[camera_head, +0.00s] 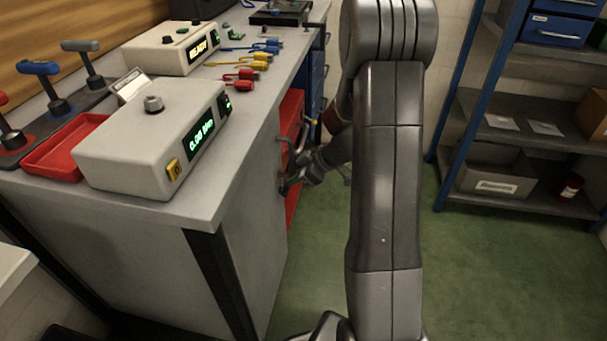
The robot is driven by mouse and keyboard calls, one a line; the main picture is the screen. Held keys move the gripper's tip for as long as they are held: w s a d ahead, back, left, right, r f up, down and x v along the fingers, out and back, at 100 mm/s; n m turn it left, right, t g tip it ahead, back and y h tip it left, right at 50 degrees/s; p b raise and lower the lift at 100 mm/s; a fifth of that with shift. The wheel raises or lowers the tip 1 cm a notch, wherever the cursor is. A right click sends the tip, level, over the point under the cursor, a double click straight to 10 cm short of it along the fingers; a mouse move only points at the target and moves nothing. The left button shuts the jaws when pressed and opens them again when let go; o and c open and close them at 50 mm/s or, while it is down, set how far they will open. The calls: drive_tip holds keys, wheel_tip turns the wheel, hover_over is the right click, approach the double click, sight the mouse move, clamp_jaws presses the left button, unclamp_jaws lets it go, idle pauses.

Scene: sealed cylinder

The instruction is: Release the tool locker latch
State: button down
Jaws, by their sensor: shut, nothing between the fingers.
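The red front of what looks like the tool locker (291,108) shows as a narrow strip under the workbench, seen at a steep angle. My gripper (285,186) is low beside this red front, left of my large grey arm. Its fingers are small and dark, and they are shut with nothing held. A curved grey bar, apparently a handle, shows on the red front just above my gripper. I cannot make out the latch for certain, and I cannot tell whether my gripper touches the locker.
The grey workbench (245,95) carries two boxes with displays, a red tray (66,150), coloured tools and upright handles. A blue shelf rack (455,120) stands at the right. The green floor (480,270) between is clear. My arm hides the middle.

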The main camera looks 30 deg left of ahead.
drive_tip(key=shift+s+a+f, duration=0.1)
drive_tip(key=shift+a+f, duration=0.1)
